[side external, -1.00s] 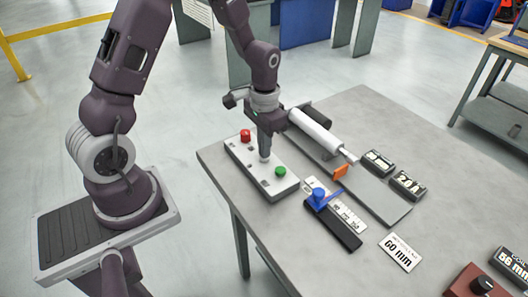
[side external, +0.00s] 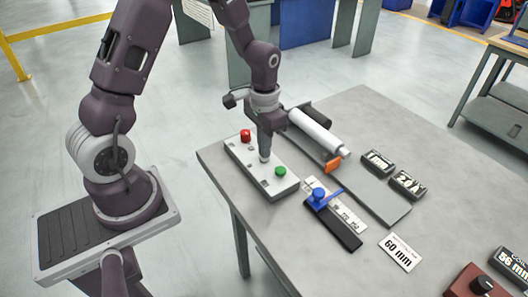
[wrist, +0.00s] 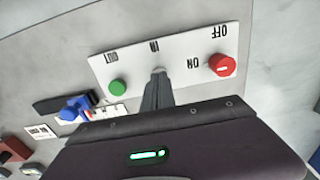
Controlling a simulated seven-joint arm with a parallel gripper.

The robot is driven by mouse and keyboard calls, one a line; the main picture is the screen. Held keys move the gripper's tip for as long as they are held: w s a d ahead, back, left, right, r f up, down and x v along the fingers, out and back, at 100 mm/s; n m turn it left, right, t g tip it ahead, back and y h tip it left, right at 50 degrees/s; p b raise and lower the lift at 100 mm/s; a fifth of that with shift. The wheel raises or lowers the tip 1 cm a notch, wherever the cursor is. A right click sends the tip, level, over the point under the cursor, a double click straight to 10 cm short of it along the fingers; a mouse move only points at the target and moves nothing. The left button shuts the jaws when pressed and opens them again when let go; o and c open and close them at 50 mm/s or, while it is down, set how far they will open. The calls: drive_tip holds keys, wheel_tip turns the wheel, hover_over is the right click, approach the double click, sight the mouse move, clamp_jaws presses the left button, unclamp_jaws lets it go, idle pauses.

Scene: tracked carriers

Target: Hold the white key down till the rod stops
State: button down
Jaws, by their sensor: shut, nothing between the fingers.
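The control panel (side external: 240,165) is a pale box at the table's left, with a red button (side external: 246,135) and a green button (side external: 281,171). My gripper (side external: 265,158) is shut and empty, pointing down between them. In the wrist view its tips (wrist: 158,76) meet the small white key (wrist: 158,69) by the "IN" label and mostly hide it; contact looks likely, but how far it is pressed cannot be told. The white cylinder (side external: 315,131) lies behind the panel, its rod end (side external: 345,152) close to its mouth. An orange block (side external: 332,166) sits beside it.
A scale with a blue pointer (side external: 318,195) stands in front of the rod's track. Two black displays (side external: 378,162) (side external: 407,184) stand to the right. A card (side external: 400,252) reads 60 mm. A red box with a black knob (side external: 482,285) is at the lower right.

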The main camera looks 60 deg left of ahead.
drive_tip(key=shift+s+f, duration=0.1)
drive_tip(key=shift+r, duration=2.35)
drive_tip(key=s+d+r+t, duration=0.2)
drive_tip(key=s+d+r, duration=0.15)
drive_tip(key=r, duration=0.35)
drive_tip(key=s+d+r+t, duration=0.1)
drive_tip(key=s+d+r, duration=0.1)
drive_tip(key=s+r, duration=0.35)
drive_tip(key=s+d+r+t, duration=0.2)
drive_tip(key=s+r, duration=0.3)
drive_tip(key=s, duration=0.4)
drive_tip(key=shift+r+t, duration=0.15)
drive_tip(key=shift+t, duration=0.15)
